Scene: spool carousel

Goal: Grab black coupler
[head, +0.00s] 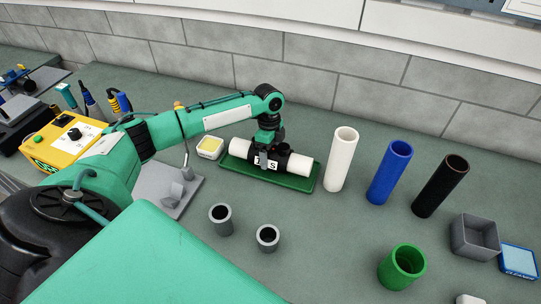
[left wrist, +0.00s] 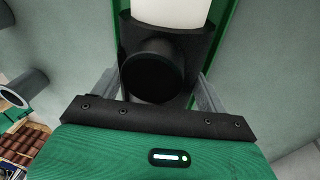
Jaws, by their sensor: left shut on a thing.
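The black coupler (left wrist: 152,77) is a tee-shaped fitting on a white pipe (head: 299,168) that lies across a green tray (head: 292,182). In the head view the coupler (head: 282,150) is partly covered by my left gripper (head: 266,162), which reaches down onto it from above. In the left wrist view the gripper's grey fingers (left wrist: 153,92) stand on both sides of the coupler, and the gripper is shut on it. The coupler's round side opening faces the wrist camera. White pipe shows out of the coupler in both views. My right gripper is not in view.
Upright white (head: 340,160), blue (head: 388,173) and black (head: 440,186) tubes stand right of the tray. A green cup (head: 402,267), two grey cups (head: 221,219) and a grey box (head: 474,238) stand nearer. A yellow soldering unit (head: 62,142) is at left.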

